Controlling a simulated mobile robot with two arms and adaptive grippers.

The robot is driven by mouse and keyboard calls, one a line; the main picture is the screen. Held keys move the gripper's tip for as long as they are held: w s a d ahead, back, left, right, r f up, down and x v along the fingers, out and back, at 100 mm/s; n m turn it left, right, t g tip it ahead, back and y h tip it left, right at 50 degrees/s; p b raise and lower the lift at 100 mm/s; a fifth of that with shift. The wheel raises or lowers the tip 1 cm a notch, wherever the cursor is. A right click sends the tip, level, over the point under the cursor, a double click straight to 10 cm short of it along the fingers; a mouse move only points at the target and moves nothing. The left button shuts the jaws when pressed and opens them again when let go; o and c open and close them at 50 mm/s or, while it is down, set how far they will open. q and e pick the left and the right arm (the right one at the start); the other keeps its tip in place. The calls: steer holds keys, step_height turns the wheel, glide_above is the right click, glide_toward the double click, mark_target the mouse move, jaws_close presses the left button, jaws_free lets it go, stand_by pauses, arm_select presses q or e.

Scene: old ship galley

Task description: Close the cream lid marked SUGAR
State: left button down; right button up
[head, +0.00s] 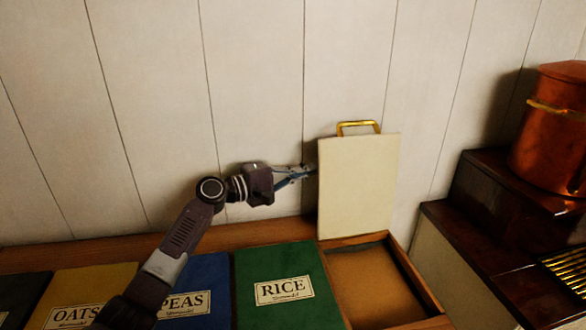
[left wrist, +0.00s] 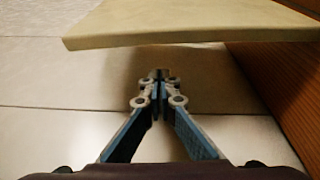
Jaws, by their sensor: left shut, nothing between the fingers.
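The cream lid (head: 358,188) stands upright, open, behind an open wooden compartment (head: 375,280). A brass handle (head: 358,127) is on its top edge. No SUGAR lettering shows on the face I see. My left gripper (head: 312,171) is shut and empty, at the lid's left edge in the head view; I cannot tell whether it touches. In the left wrist view, the fingers (left wrist: 160,78) are closed together, and the lid (left wrist: 190,22) crosses above their tips. My right gripper is not in view.
The shut green RICE lid (head: 285,285) is left of the open compartment, with the blue PEAS lid (head: 207,275) and yellow OATS lid (head: 95,285) further left. A plank wall (head: 260,80) stands behind. A copper pot (head: 550,135) sits on dark steps at right.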

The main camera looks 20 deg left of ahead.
arm_select(q)
steer(key=s, duration=0.1)
steer(key=s+d+p, duration=0.1)
steer(key=s, duration=0.1)
steer(key=shift+d+r, duration=0.2)
steer(key=shift+d, duration=0.05)
